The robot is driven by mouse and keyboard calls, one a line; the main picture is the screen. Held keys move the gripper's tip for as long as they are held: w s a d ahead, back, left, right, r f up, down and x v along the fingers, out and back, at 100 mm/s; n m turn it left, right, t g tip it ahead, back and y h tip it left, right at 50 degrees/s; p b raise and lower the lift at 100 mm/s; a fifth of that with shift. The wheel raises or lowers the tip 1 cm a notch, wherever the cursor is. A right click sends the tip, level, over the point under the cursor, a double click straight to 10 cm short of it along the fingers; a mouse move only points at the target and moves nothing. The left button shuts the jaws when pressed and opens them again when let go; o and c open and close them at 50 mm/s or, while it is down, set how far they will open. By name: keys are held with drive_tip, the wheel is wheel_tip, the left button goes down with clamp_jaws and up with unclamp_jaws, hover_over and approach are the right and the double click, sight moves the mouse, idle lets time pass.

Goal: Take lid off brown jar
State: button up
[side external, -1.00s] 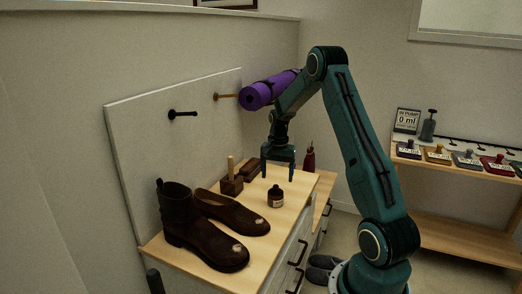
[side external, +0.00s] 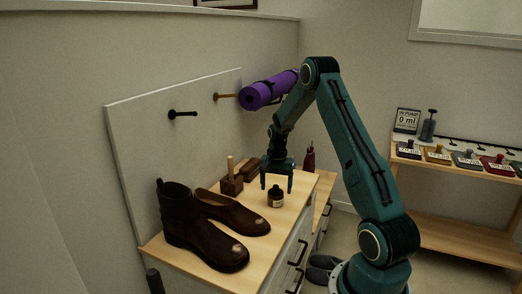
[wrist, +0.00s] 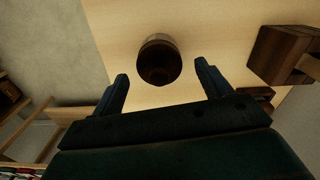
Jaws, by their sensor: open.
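The brown jar (side external: 276,200) stands upright on the wooden dresser top, with a pale label on its front. Its dark lid (side external: 276,188) is on top. In the wrist view the dark round lid (wrist: 159,62) is seen from above, just beyond the fingertips and roughly centred between them. My gripper (side external: 277,186) is open and empty, with its fingers pointing down, low over the dresser just behind the jar. In the wrist view my gripper (wrist: 163,80) shows a finger on either side, clear of the jar.
A wooden block with a peg (side external: 231,182) and brown brushes (side external: 248,170) lie behind. A purple roll (side external: 268,90) hangs on the wall peg above. A dark red bottle (side external: 309,158) stands behind at right.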

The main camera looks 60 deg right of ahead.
sight(276, 185)
drive_tip(key=c, duration=1)
drive_tip(key=shift+r, duration=0.1)
drive_tip(key=shift+c, duration=0.2)
wheel_tip(276, 185, up, 20)
idle(0.4)
